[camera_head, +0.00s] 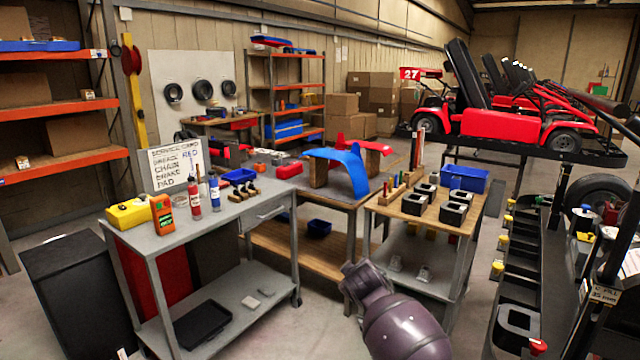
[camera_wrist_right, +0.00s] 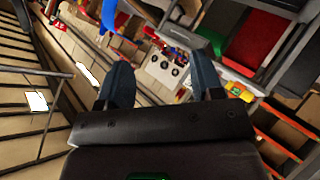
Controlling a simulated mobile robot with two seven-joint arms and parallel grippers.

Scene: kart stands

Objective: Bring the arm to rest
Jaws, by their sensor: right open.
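In the head view my right arm comes in at the bottom centre, with a purple-grey link in front of the workbenches; its gripper fingers do not show there. In the right wrist view my right gripper (camera_wrist_right: 162,85) is open, its two dark blue-grey fingers apart with nothing between them. That view is strongly tilted and looks out over the workshop. My left gripper is in neither view.
A grey workbench (camera_head: 225,222) with bottles and a sign (camera_head: 172,165) stands at left. A wooden-topped cart (camera_head: 425,222) with black blocks is right of centre. A blue body panel (camera_head: 345,165) lies on the middle table. A red kart (camera_head: 500,125) sits on a stand at right.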

